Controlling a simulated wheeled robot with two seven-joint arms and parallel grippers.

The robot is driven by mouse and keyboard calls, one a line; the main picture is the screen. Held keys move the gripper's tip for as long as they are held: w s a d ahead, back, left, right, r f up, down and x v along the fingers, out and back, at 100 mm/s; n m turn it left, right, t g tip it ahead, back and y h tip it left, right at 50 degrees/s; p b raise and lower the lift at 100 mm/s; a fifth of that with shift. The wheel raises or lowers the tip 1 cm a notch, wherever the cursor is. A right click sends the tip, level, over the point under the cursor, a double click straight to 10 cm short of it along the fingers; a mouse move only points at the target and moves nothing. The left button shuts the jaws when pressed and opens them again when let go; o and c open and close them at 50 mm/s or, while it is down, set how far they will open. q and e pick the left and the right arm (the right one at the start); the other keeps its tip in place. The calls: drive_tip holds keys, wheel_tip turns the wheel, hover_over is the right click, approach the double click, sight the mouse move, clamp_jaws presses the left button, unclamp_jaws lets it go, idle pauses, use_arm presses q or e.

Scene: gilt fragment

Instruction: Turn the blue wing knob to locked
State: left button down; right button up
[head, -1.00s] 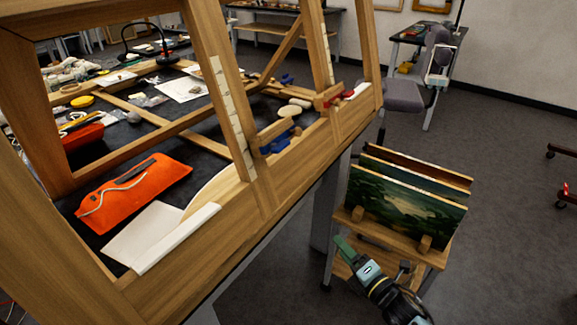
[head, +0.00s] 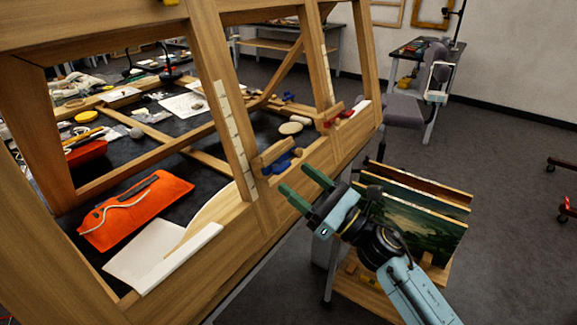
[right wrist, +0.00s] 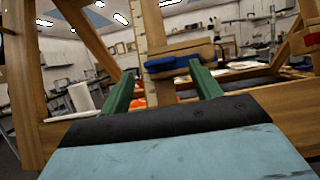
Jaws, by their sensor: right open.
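The blue wing knob (head: 284,162) sits at a wooden block on the easel-like wooden frame (head: 257,215), near an upright with a pale scale strip. In the right wrist view, the blue knob (right wrist: 172,63) shows as a flat blue bar under a wooden piece, beyond and between my fingertips. My right gripper (head: 296,178) is open, its green fingers pointing at the knob from the near right side. A gap seems to remain between the fingertips and the knob, and nothing is held. My left gripper is not in view.
A red knob (head: 341,116) sits farther along the frame, near the second upright. An orange pouch (head: 134,209) and a white sheet (head: 160,254) lie at left inside the frame. A rack of painted panels (head: 421,226) stands beside my right arm.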

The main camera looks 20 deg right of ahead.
sight(279, 167)
drive_tip(key=x, duration=0.3)
drive_tip(key=shift+w+a, duration=0.25)
drive_tip(key=c, duration=1)
drive_tip(key=shift+h+p, duration=0.3)
drive_tip(key=shift+p, duration=0.05)
